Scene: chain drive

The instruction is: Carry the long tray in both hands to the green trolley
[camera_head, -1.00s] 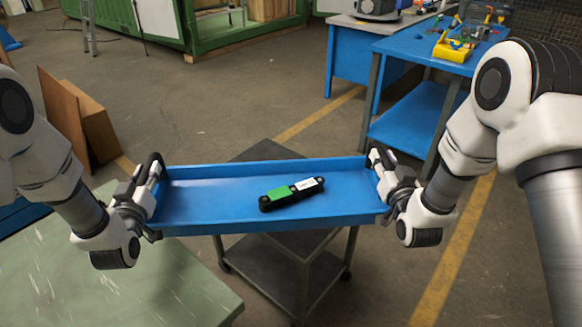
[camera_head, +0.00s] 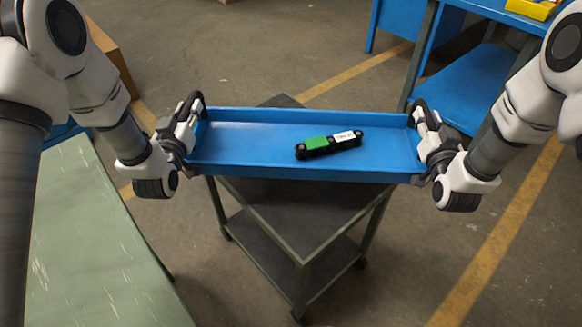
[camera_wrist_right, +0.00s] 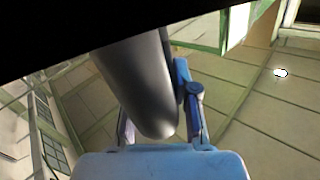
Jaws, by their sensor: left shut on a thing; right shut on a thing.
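The long blue tray (camera_head: 250,172) spans between my two grippers and looks roughly level. A black bar-shaped thing with a green and a white patch (camera_head: 330,144) lies in it, right of the middle. My left gripper (camera_head: 188,128) is shut on the tray's left end. My right gripper (camera_head: 424,130) is shut on its right end. The trolley (camera_head: 290,203), with a dark top and grey-green frame, stands below the tray, which hides part of its top. Any gap between them is hard to judge. The right wrist view shows a pale blue surface (camera_wrist_right: 160,165) that I cannot identify surely.
A pale green worktop (camera_head: 85,240) lies at lower left. A blue bench (camera_head: 470,85) stands at upper right, with a yellow item (camera_head: 535,8) on it. Brown boards (camera_head: 110,55) stand behind my left arm. Floor right of the trolley is open, with a yellow line (camera_head: 500,235).

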